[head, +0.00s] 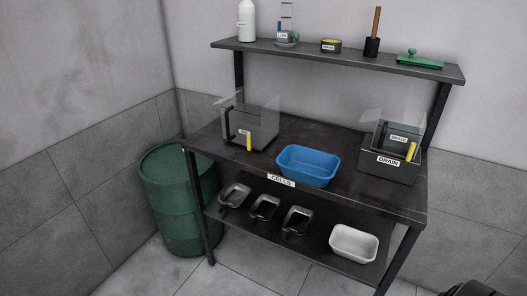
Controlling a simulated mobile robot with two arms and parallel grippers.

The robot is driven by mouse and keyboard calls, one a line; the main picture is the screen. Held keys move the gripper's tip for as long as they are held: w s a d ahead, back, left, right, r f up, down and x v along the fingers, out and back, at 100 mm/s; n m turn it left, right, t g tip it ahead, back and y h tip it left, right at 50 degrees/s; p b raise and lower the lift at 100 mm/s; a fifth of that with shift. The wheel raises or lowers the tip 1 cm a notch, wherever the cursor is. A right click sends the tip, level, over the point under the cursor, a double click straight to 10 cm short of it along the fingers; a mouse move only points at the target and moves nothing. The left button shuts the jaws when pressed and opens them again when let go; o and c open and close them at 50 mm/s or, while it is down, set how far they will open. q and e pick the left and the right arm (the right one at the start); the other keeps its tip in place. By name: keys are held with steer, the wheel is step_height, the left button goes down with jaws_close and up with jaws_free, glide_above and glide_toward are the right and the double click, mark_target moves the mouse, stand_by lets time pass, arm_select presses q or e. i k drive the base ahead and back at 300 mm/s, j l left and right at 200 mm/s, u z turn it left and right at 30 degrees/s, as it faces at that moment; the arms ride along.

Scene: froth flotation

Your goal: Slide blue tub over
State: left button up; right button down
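The blue tub (308,167) stands upright and empty on the dark bench top (340,197), near its front edge and around the middle. A white label reading "CELLS" (281,180) is on the bench edge just left of and below the tub. To the tub's left is a clear-walled cell (262,127) with a yellow part on its front. To its right is a dark box labelled "DRAIN" (388,169) with a smaller clear-walled cell (400,138) in it. Neither of my grippers shows in the head view.
The lower shelf (325,251) holds several dark scoop-like pans (264,207) and a white tub (353,243). The upper shelf (350,61) carries a white bottle (246,20) and small items. A green drum (178,198) stands left of the bench. Bare bench top lies between the blue tub and the drain box.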

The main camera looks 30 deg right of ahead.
mark_target(314, 168)
steer(key=i+j+z, duration=0.2)
steer(key=i+z, duration=0.25)
steer(key=i+j+z, duration=0.2)
steer(key=j+z, duration=0.25)
steer(key=i+j+z, duration=0.3)
steer(key=z, duration=0.15)
